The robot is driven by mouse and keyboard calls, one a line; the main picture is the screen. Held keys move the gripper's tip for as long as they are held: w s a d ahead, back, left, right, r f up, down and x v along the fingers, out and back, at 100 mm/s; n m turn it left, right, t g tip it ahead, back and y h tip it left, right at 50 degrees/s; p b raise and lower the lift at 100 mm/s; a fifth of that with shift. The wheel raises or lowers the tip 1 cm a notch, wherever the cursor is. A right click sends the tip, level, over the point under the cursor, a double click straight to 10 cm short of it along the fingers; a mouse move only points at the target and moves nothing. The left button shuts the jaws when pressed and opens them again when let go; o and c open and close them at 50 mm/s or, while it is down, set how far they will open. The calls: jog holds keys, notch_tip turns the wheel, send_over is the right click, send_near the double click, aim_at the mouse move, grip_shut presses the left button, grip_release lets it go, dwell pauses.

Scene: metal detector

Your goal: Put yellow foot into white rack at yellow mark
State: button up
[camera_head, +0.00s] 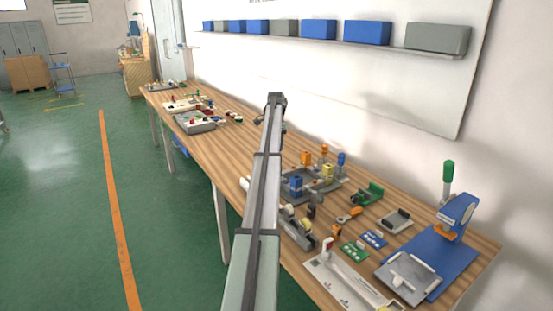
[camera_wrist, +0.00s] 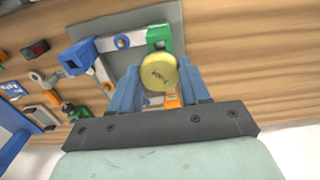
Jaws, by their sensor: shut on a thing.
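My gripper (camera_wrist: 158,78) has two blue fingers, shut on the yellow foot (camera_wrist: 160,70). The foot shows its round yellow face with a dark mark in the wrist view. Beyond it is a frame of white bars (camera_wrist: 128,41), perhaps the white rack, with blue (camera_wrist: 76,56), green (camera_wrist: 159,36) and orange (camera_wrist: 172,101) parts on it. The foot and fingers cover part of this frame. I cannot tell whether the foot touches it, and I see no yellow mark. In the head view my arm hides the gripper.
The frame lies over a grey plate (camera_wrist: 175,22) on the wooden table. Loose parts lie to its left, including a dark block (camera_wrist: 36,49). In the head view, a blue press (camera_head: 457,215) stands at the table's right end. A white tray (camera_head: 340,283) lies at the front edge.

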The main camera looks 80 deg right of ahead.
jog(key=w+a+f, duration=0.4)
jog(key=w+a, duration=0.5)
jog(key=w, duration=0.1)
jog(key=shift+w+d+f, duration=0.1)
jog(key=shift+w+f, duration=0.05)
jog(key=shift+f, duration=2.45)
jog(key=shift+f, duration=1.35)
jog(key=o, duration=1.3)
jog(key=shift+c, duration=0.2)
jog(key=shift+r, duration=0.1)
notch_tip(320, 180, up, 7)
jog(key=shift+r, duration=0.15)
dwell(0.5)
